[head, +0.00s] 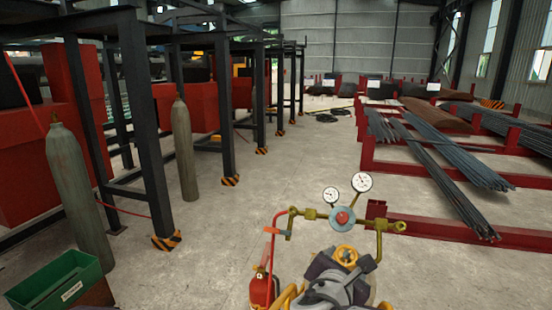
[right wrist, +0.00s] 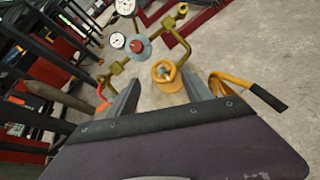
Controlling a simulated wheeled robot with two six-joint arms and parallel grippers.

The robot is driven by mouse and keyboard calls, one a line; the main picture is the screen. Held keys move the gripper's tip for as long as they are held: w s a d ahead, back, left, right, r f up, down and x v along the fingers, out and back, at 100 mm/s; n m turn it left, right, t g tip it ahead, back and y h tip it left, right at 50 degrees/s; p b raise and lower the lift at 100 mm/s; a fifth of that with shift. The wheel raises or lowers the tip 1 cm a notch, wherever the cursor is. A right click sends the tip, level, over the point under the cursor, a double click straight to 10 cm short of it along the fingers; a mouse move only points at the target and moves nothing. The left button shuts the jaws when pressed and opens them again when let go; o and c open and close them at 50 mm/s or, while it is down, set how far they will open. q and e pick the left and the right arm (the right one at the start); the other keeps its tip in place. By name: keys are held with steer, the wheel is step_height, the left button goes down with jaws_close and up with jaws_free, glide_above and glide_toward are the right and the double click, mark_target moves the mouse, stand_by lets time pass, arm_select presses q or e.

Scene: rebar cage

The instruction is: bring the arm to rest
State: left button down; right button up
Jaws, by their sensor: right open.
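My right gripper (head: 344,265) is at the bottom centre of the head view, close to a gas cylinder's brass valve fittings. In the right wrist view its two fingers (right wrist: 163,84) are spread apart, with a yellow valve knob (right wrist: 166,72) seen between and beyond them. I cannot tell whether the fingers touch the knob. The yellow knob also shows in the head view (head: 346,254). Beyond it is a regulator (head: 342,217) with a red centre and two white gauges (head: 362,182). Nothing is seen held. My left gripper is not in view.
A red fire extinguisher (head: 263,288) stands left of the fittings. A green box (head: 55,284) and grey-green cylinders (head: 78,190) are at left, by dark steel frames (head: 143,120). Red racks (head: 400,222) with rebar bundles (head: 450,180) are at right. The concrete floor (head: 250,180) between is mostly clear.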

steer(key=s+d+f+m+g+h+b, duration=0.1)
steer(key=d+f+m+g+h, duration=0.15)
steer(key=d+f, duration=0.55)
steer(key=s+d+f+m+g+y+b, duration=0.1)
steer(key=s+d+f+m+g, duration=0.15)
steer(key=s+f+m, duration=0.2)
steer(key=s+d+f+m+g+y, duration=0.1)
steer(key=s+d+f+m+g, duration=0.15)
steer(key=s+f+g, duration=0.2)
arm_select(q)
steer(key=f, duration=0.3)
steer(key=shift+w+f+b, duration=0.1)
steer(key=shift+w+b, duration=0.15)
steer(key=shift+b, duration=0.15)
arm_select(e)
steer(key=s+a+f+m+y, duration=0.2)
steer(key=a+f+m+y, duration=0.1)
steer(key=m, duration=0.6)
steer(key=s+a+f+m+g+y, duration=0.1)
steer(key=s+a+f+m+y, duration=0.2)
steer(key=a+f+m, duration=0.3)
steer(key=a+m, duration=0.1)
steer(key=m, duration=0.1)
steer(key=shift+s+a+m, duration=0.15)
steer(key=shift+a+m, duration=0.05)
steer(key=shift+m, duration=0.15)
